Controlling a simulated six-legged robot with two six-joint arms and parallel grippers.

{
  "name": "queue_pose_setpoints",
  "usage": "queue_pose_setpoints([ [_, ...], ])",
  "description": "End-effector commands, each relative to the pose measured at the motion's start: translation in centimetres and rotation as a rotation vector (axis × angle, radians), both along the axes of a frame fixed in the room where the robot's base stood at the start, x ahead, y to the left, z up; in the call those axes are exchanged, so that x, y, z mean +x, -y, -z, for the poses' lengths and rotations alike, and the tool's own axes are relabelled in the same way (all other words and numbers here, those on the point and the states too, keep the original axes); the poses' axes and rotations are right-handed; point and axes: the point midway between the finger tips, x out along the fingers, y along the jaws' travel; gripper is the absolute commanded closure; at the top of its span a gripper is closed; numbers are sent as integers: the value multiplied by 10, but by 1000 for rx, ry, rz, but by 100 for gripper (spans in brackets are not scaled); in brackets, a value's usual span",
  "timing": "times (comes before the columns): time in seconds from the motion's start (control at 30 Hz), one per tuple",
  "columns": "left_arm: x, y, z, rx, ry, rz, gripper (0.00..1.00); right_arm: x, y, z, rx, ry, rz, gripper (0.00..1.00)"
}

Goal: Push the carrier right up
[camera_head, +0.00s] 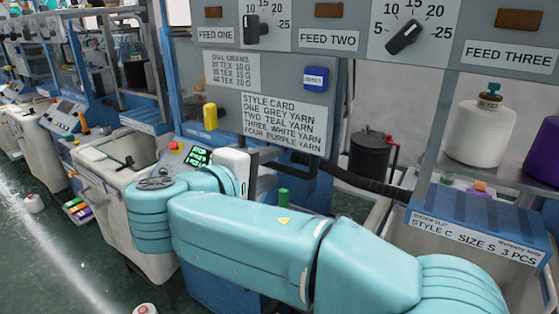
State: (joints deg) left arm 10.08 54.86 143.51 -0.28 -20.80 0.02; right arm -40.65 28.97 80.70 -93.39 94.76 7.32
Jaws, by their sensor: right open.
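My right arm comes in from the lower right and bends back at its teal wrist. My right gripper (238,170) is by the machine front, just right of the small green display (198,156). It is open, and its fingers are partly hidden by the wrist. I cannot make out a carrier for certain. A dark rail (365,184) runs along the machine to the right of the gripper, and the arm and gripper cover the part near them. I cannot tell whether the gripper touches anything. My left gripper is out of view.
A white yarn cone (480,133) stands at the right above a blue cover (480,220). An open bin (130,150) is at the left.

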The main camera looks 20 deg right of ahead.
Motion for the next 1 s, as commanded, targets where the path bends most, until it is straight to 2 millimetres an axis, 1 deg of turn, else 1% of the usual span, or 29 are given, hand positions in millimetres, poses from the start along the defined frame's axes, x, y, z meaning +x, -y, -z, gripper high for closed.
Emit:
queue_pose_setpoints([
  [0.03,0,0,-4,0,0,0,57,-9,-13,-5,0,2,-6,58],
  [0.2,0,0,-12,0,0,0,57,-36,-47,-15,-1,1,-5,58],
  [0.3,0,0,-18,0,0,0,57,-49,-64,-20,-1,2,-4,58],
  [0.4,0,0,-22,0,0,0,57,-59,-76,-23,-1,1,-2,58],
  [0.5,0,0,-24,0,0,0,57,-65,-84,-24,-1,2,-2,58],
  [0.6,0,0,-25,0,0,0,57,-68,-86,-24,0,3,0,58],
  [0.9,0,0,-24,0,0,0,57,-68,-87,-22,0,0,0,58],
  [0.97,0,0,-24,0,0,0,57,-65,-87,-16,1,-18,-8,58],
  [1.0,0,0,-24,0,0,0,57,-60,-87,-6,2,-45,-19,58],
])
